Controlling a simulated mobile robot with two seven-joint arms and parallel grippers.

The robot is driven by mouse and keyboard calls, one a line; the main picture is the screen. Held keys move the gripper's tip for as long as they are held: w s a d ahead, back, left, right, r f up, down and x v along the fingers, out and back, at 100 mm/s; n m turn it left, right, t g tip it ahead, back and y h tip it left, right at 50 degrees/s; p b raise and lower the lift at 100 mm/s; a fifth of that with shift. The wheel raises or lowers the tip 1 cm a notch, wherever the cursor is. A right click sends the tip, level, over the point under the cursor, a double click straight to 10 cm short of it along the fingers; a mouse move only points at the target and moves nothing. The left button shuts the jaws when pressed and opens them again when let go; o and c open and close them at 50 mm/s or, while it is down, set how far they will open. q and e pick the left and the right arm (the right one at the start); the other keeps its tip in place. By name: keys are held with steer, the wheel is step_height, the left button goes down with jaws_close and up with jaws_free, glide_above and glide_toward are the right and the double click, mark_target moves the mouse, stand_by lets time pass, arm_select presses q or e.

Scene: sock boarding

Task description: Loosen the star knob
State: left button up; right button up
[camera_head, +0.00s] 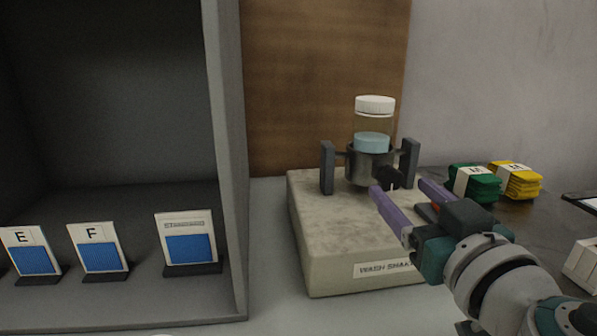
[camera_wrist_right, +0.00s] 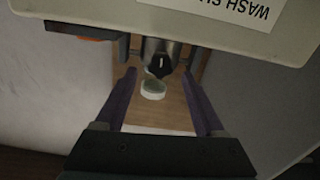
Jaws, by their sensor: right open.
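The black star knob (camera_head: 389,177) is on the front of a dark metal cup-shaped holder (camera_head: 370,164) between two grey uprights. A clear jar (camera_head: 372,127) with a white lid and pale blue contents stands upright in the holder. My right gripper (camera_head: 399,187) is open, its two purple fingers pointing toward the knob. In the right wrist view the knob (camera_wrist_right: 160,66) shows between the fingertips (camera_wrist_right: 159,77), with a visible gap on each side. My left gripper is not in view.
The holder stands on a pale stone-like block (camera_head: 318,238) with a partly hidden label. Green (camera_head: 474,184) and yellow (camera_head: 515,180) bundles lie behind my right arm. A grey cabinet (camera_head: 232,160) at left holds several blue sample cards. A wooden panel (camera_head: 320,75) stands behind.

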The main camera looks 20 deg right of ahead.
mark_target(392, 181)
steer(key=shift+x, duration=1.85)
jaws_close()
